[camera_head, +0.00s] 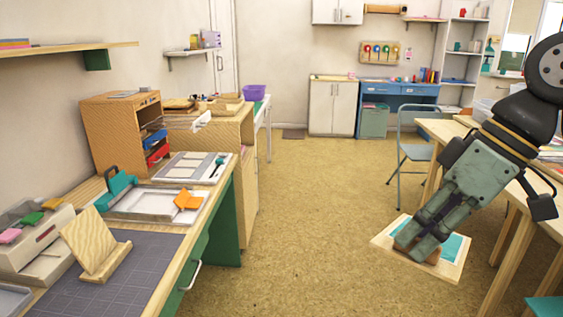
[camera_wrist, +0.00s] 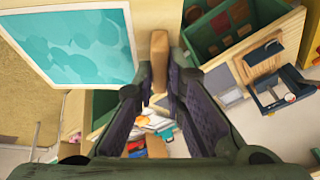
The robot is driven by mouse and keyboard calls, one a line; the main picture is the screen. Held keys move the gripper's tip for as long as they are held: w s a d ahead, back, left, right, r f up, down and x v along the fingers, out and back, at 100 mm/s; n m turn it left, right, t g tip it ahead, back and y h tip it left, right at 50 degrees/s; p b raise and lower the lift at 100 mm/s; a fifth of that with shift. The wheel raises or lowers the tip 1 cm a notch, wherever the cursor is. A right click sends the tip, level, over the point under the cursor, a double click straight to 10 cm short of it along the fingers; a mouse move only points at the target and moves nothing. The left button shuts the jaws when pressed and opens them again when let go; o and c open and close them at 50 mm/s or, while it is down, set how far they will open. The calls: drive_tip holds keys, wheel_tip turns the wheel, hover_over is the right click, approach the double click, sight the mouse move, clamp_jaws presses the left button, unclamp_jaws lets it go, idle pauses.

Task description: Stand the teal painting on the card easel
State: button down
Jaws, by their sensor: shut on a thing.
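The teal painting (camera_head: 452,247) has a pale wooden border and hangs in the air over the floor at the right, roughly flat and tilted. My gripper (camera_head: 422,248) is shut on a brown wooden piece at the painting, which shows between the fingers in the wrist view (camera_wrist: 159,62). The painting (camera_wrist: 75,42) fills the upper left there, with pale teal blotches. The fingers hide part of it in the head view. The card easel (camera_head: 97,245), a leaning wooden panel with a front ledge, stands empty on the desk at the lower left, well apart from my gripper.
The easel stands on a dark gridded mat (camera_head: 130,275). A grey box with coloured pads (camera_head: 35,240) is left of it. Behind are a tray with a teal tool (camera_head: 115,188) and orange pieces (camera_head: 187,201). Open floor (camera_head: 300,220) separates desk and painting. Wooden tables stand right.

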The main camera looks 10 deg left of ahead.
drive_tip(key=w+a+m+y+b, duration=0.15)
drive_tip(key=w+a+m, duration=0.25)
drive_tip(key=w+a, duration=0.65)
drive_tip(key=w+a+m+y, duration=0.35)
drive_tip(key=w+a, duration=0.45)
drive_tip(key=a, duration=0.5)
drive_tip(key=w+a+m+t+y+b, duration=0.1)
drive_tip(key=w+a+m+t, duration=0.15)
drive_tip(key=a, duration=1.35)
drive_tip(key=s+a+f+m+y, duration=0.1)
drive_tip(key=s+a+f, duration=0.1)
drive_tip(key=a, duration=0.7)
drive_tip(key=s+a+f+m+t+y+b, duration=0.1)
drive_tip(key=s+a+f, duration=0.1)
drive_tip(key=a, duration=0.7)
drive_tip(key=s+a+f+m+y, duration=0.1)
drive_tip(key=s+a, duration=0.3)
drive_tip(key=a, duration=0.5)
drive_tip(key=shift+s+f+t+b, duration=0.15)
drive_tip(key=shift+f+t+b, duration=0.2)
drive_tip(key=shift+f, duration=0.25)
drive_tip(key=shift+r+p, duration=0.15)
drive_tip(key=shift+p, duration=0.45)
wheel_tip(320, 180, down, 7)
drive_tip(key=a+b, duration=0.2)
drive_tip(key=shift+a+f, duration=0.15)
drive_tip(key=shift+f, duration=0.05)
